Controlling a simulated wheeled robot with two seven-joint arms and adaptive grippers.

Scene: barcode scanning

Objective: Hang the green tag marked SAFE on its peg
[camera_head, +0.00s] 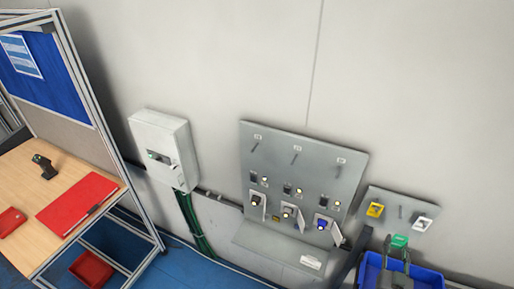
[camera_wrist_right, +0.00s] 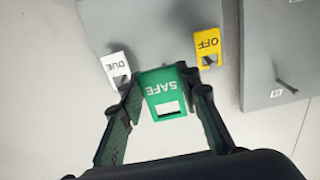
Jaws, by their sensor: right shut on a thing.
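The green tag (camera_head: 399,241) marked SAFE is held by my right gripper (camera_head: 396,258), low in front of the small grey tag board (camera_head: 387,226). In the right wrist view the tag (camera_wrist_right: 161,105) sits between the fingers of my right gripper (camera_wrist_right: 164,97), its lettering upside down. A bare peg (camera_head: 401,212) stands on the board between a yellow tag (camera_head: 375,210) and a white tag (camera_head: 421,223). The yellow OFF tag (camera_wrist_right: 208,43) and white DUE tag (camera_wrist_right: 116,67) flank the green tag in the wrist view, where I cannot make out the bare peg. My left gripper is not in view.
A blue bin (camera_head: 372,275) stands below the board. A white wall box (camera_head: 160,146) and a workbench (camera_head: 50,170) are further left.

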